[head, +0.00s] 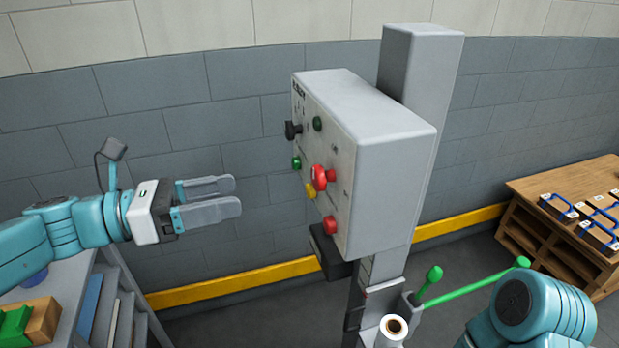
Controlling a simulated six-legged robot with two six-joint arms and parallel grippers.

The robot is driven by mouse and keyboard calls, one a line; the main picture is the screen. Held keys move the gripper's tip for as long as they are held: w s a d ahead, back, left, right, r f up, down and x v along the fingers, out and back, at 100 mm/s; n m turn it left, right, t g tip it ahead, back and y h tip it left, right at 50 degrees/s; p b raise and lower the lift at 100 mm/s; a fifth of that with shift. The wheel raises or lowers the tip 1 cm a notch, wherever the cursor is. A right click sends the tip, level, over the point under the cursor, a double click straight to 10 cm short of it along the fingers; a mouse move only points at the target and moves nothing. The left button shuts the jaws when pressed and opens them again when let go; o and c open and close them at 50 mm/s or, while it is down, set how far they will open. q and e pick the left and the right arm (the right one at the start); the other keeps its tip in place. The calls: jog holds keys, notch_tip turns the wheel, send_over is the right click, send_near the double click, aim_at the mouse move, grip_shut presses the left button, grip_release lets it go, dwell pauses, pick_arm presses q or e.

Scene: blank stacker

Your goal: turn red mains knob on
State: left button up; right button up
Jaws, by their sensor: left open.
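A grey control box (375,150) stands on a grey post, its panel facing left and seen at a steep angle. A large red round knob (319,177) sticks out near the panel's middle. A smaller red control (330,225) sits below it. The labels are too small to read, so I cannot tell for certain which one is the mains knob. My left gripper (233,195) is open and empty, its fingers pointing right towards the panel, with a clear gap to the red knob. My right gripper is not in view; only part of my right arm shows at bottom right.
A black knob (292,130), green buttons (317,123) and a yellow control (311,191) sit close around the red knob. A wooden shelf (540,240) stands at right. A grey rack (110,300) is at lower left.

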aim_at(314, 179)
pick_arm(q)
jog(key=x, duration=1.2)
jog(key=shift+w+d+f, duration=0.15)
jog(key=shift+d, duration=0.55)
jog(key=shift+w, duration=0.15)
jog(key=shift+c, duration=0.3)
jog(key=c, duration=1)
